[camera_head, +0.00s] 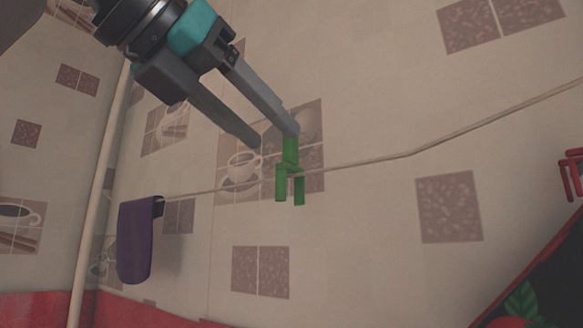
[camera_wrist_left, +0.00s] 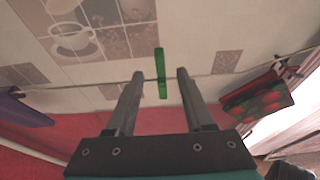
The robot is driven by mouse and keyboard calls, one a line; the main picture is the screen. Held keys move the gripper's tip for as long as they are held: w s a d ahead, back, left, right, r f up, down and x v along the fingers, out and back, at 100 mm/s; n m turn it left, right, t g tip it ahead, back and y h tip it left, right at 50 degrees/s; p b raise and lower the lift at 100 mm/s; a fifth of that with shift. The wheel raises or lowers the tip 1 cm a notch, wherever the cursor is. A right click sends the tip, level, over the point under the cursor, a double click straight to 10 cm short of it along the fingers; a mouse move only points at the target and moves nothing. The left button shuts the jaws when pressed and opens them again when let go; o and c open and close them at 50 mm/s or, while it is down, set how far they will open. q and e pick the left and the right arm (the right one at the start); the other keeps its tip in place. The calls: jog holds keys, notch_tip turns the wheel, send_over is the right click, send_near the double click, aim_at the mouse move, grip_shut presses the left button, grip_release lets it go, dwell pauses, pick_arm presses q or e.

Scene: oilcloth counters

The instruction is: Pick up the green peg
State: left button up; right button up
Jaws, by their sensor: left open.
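The green peg (camera_head: 298,190) is clipped on a thin clothes line in front of the tiled wall, with its two legs hanging below the line in the head view. In the left wrist view the green peg (camera_wrist_left: 161,62) shows as a narrow upright strip. My left gripper (camera_head: 275,138) comes in from the upper left, open and empty. In the head view one fingertip overlaps the peg's top end and the other is to its left. In the left wrist view the peg appears in the gap between the fingertips (camera_wrist_left: 160,74). I cannot tell the exact depth. My right gripper is not in view.
The line (camera_head: 440,142) runs across the view. A purple cloth (camera_head: 135,245) hangs on it at the left. A dark cloth with red edge and leaf print (camera_head: 545,270) hangs at the right, near a red peg (camera_head: 572,175). The line beside the green peg is clear.

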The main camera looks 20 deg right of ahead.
aim_at(286, 154)
pick_arm(q)
jog(key=shift+w+d+f, duration=0.2)
jog(key=shift+w+d, duration=0.1)
jog(key=shift+d, duration=0.1)
jog(key=x, duration=0.1)
jog(key=p+x, duration=0.1)
jog(key=x, duration=0.3)
jog(key=shift+s+a+f+p, duration=0.1)
jog(key=shift+f+p, duration=0.2)
grip_shut()
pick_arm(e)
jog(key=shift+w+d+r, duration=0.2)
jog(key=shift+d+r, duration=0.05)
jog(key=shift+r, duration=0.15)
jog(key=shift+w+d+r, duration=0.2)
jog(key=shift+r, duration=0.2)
